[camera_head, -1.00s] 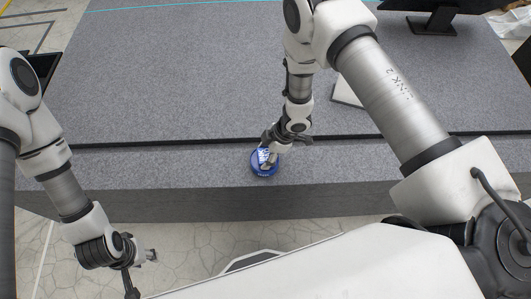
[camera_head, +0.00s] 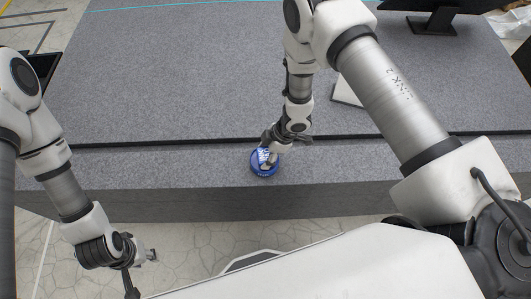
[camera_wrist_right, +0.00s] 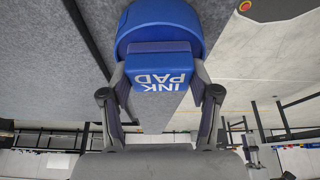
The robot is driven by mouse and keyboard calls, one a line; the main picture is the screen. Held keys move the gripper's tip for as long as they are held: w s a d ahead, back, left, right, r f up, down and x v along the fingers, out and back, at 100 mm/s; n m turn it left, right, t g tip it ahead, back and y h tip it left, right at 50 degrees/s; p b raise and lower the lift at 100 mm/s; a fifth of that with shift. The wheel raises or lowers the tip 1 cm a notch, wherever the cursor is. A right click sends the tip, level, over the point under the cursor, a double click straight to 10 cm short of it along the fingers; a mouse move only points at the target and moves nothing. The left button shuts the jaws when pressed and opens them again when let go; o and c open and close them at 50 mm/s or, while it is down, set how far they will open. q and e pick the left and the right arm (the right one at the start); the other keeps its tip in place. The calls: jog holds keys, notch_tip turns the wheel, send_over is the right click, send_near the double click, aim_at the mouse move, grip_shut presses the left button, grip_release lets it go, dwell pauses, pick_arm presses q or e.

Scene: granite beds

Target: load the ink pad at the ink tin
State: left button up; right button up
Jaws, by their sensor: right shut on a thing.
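The ink tin (camera_head: 256,171) is a round blue tin on the front strip of the grey granite bed. It also shows at the top of the right wrist view (camera_wrist_right: 160,12). My right gripper (camera_head: 271,148) points down over it, shut on the ink pad. The ink pad (camera_wrist_right: 160,66) is a blue block with white "INK PAD" lettering, held between both fingers and in line with the tin. Whether its face touches the tin's inside is hidden. My left gripper (camera_head: 142,274) is open and empty, off the bed's front edge at lower left.
The granite bed (camera_head: 170,80) is wide and mostly clear, with a dark step line (camera_head: 120,147) behind the front strip. A pale flat plate (camera_head: 346,92) lies behind my right arm. A dark stand (camera_head: 432,25) is at back right.

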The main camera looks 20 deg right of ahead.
jog(key=shift+r+p, duration=2.9)
jog(key=shift+r, duration=0.65)
jog(key=shift+f, duration=0.1)
